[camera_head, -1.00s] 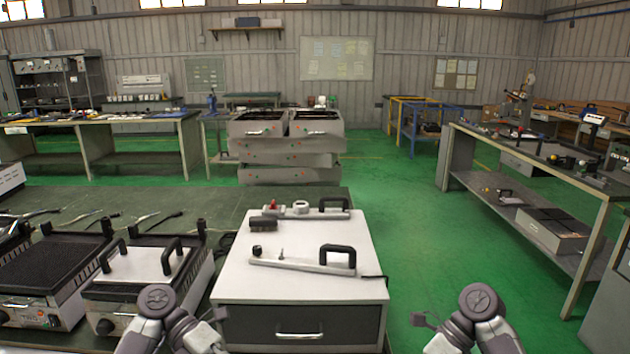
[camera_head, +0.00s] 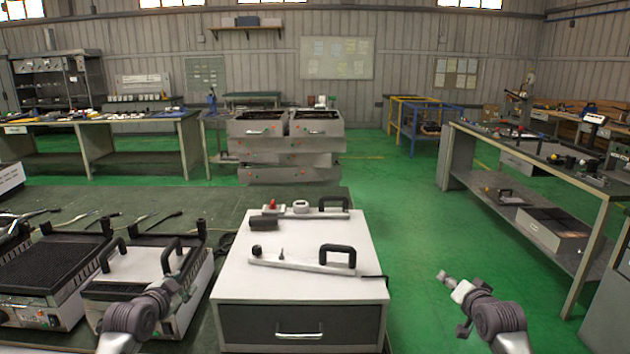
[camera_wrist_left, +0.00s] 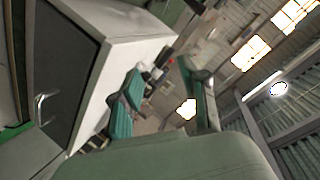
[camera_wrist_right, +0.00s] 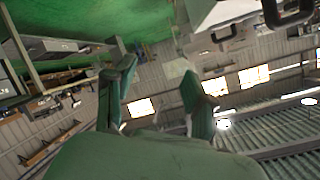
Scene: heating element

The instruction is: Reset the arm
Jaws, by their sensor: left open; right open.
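My left arm comes in at the bottom left of the head view, in front of the grill with the white lid (camera_head: 150,265). My left gripper (camera_wrist_left: 160,78) shows in the left wrist view with its two green fingers apart and nothing between them. The side of the white-topped cabinet (camera_head: 232,280) is beyond it. My right arm comes in at the bottom right of the head view, over the green floor and clear of the cabinet. My right gripper (camera_wrist_right: 158,75) is open and empty in the right wrist view. I cannot make out the fingertips clearly in the head view.
On the cabinet top lie a white bar with a black handle (camera_head: 338,255), a second handled part (camera_head: 320,207) and a black block (camera_head: 262,223). A dark ribbed grill (camera_head: 45,265) stands at far left. A shelved bench (camera_head: 520,165) stands right. Green floor (camera_head: 415,240) is free between.

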